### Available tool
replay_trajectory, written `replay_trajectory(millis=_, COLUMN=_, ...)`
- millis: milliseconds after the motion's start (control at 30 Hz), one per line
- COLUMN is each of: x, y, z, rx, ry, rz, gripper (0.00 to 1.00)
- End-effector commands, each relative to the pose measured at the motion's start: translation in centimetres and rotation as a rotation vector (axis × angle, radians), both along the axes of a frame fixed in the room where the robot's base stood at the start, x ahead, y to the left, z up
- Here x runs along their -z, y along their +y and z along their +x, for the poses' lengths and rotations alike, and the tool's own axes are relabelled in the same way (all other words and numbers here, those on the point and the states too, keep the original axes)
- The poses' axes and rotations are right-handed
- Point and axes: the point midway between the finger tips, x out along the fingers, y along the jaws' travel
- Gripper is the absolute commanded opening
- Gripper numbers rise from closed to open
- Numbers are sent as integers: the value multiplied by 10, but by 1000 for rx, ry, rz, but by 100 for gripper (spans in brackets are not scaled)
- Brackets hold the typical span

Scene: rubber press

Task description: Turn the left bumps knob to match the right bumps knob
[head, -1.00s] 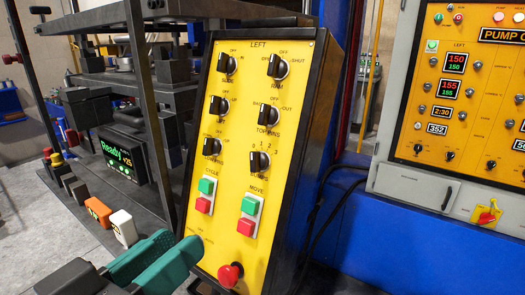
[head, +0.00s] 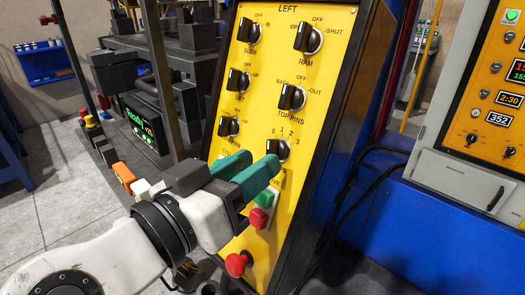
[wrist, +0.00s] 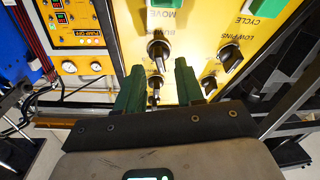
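The left bumps knob (head: 277,150) is a black knob on the yellow panel marked LEFT (head: 262,205), below a 0 to 3 scale. In the head view it is partly hidden by my fingers, and its setting is not clear. It also shows in the wrist view (wrist: 158,52), upside down and in line with the gap between my fingertips. My gripper (head: 259,160) has teal fingers, apart and empty, at the panel near this knob. In the wrist view my gripper (wrist: 159,68) stands open; contact with the knob is not clear. I cannot identify the right bumps knob.
A low pins knob (head: 228,127) and a top pins knob (head: 291,97) lie close by. Below are a green button (head: 265,197), a red button (head: 258,218) and a red mushroom button (head: 238,263). A pump cabinet (head: 450,150) stands at right, with dark cables before it.

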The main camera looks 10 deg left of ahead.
Motion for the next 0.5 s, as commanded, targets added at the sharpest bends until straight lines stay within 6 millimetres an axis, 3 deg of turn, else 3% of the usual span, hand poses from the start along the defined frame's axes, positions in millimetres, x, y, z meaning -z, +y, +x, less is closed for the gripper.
replay_trajectory(millis=200, x=0, y=-12, z=20, rx=0, ry=0, rz=0, gripper=37)
replay_trajectory(millis=500, x=0, y=-15, z=24, rx=0, ry=0, rz=0, gripper=37)
